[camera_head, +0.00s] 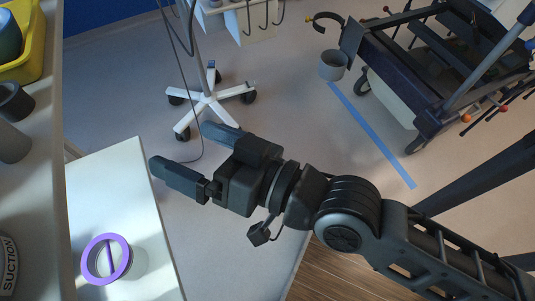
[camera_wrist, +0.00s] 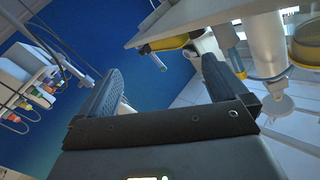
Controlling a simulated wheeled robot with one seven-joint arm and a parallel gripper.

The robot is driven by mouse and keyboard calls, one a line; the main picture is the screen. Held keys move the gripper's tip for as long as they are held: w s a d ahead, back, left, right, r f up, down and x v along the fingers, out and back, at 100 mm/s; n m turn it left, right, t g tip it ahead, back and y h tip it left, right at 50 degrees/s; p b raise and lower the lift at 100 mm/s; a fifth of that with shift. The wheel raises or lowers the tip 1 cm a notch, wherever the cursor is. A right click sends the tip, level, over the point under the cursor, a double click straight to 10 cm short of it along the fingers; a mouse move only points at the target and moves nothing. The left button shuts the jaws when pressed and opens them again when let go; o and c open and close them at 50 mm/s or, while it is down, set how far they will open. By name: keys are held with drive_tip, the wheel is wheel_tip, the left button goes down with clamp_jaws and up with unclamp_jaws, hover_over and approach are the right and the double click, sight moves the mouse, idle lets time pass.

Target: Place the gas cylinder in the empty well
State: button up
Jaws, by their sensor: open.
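My gripper (camera_head: 182,148) is open and empty, held in the air over the floor beside a white table. Its two fingers also show wide apart in the wrist view (camera_wrist: 162,82), with nothing between them. I cannot pick out the gas cylinder for certain. A purple ring with a crossbar (camera_head: 107,259) lies or stands on the white table (camera_head: 118,192), seen from above. A grey open cup-like holder (camera_head: 333,65) is fixed at the stretcher's near end. I cannot tell which opening is the empty well.
A shelf (camera_head: 48,140) runs along the left with a yellow bin (camera_head: 34,62), dark and grey cups (camera_head: 14,101) and a "SUCTION" label (camera_head: 8,265). A wheeled pole base (camera_head: 208,103) stands ahead. The stretcher (camera_head: 395,60) is upper right. Floor around the blue line (camera_head: 370,133) is clear.

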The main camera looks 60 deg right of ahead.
drive_tip(key=s+d+f+n+g, duration=0.1)
drive_tip(key=s+f, duration=0.1)
drive_tip(key=s, duration=0.3)
drive_tip(key=s+d+f+n, duration=0.1)
drive_tip(key=s+d+f, duration=0.1)
drive_tip(key=s, duration=0.4)
drive_tip(key=shift+g+h, duration=0.3)
drive_tip(key=shift+g, duration=0.1)
drive_tip(key=s+n, duration=0.1)
drive_tip(key=s, duration=0.1)
drive_tip(key=s+d+n, duration=0.1)
drive_tip(key=s, duration=0.2)
drive_tip(key=s+d+n+g, duration=0.1)
drive_tip(key=s, duration=0.1)
drive_tip(key=shift+s+d+f, duration=0.2)
drive_tip(key=shift+f, duration=0.05)
drive_tip(key=shift+c, duration=0.6)
